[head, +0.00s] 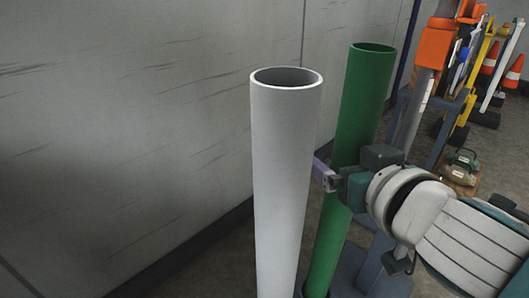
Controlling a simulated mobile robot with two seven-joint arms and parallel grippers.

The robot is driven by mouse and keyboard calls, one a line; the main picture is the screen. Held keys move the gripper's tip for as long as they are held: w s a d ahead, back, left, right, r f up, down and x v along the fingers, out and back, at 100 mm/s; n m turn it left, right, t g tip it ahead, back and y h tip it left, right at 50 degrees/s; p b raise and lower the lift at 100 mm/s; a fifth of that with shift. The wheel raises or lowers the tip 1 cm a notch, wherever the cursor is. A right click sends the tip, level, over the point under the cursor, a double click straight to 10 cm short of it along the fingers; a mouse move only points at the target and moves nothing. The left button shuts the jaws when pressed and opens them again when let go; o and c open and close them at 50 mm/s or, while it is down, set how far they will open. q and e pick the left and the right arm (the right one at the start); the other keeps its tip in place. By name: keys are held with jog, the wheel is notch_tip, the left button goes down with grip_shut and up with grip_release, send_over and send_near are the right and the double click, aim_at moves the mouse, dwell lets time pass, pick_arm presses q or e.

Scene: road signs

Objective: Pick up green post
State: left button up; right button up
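The green post (362,100) is an upright hollow tube right of the middle in the head view. My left gripper is not in view.
A grey wall (120,130) fills the left side. A blue stand (437,125) with an orange-topped pole is behind my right arm. Orange cones (490,58), yellow and white posts and a green case (460,165) are at the far right.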

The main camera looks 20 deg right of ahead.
grip_shut()
dwell(0.8)
jog(key=shift+r, duration=0.1)
